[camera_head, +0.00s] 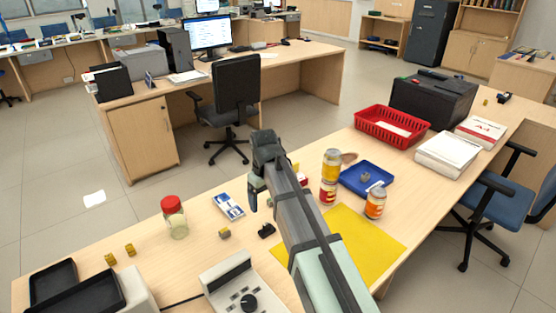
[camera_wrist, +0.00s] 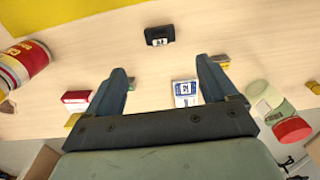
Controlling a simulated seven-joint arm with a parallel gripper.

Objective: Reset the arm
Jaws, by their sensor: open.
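My gripper (camera_head: 256,190) hangs over the near counter at the end of my arm, above the wood. In the wrist view its two fingers (camera_wrist: 160,70) stand wide apart with nothing between them. A small black object (camera_wrist: 158,36) lies on the counter ahead of the fingertips. A blue and white pack (camera_wrist: 185,90) shows between the fingers, lower down on the counter and not held. In the head view the pack (camera_head: 229,206) lies left of my gripper, and the black object (camera_head: 266,230) lies close to my arm.
A red-lidded jar (camera_head: 176,222) stands to the left. Cans (camera_head: 331,165), a blue tray (camera_head: 352,184) and a yellow mat (camera_head: 372,240) lie right of my arm. A red basket (camera_head: 378,139) is farther back. A grey device (camera_head: 238,283) sits in front.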

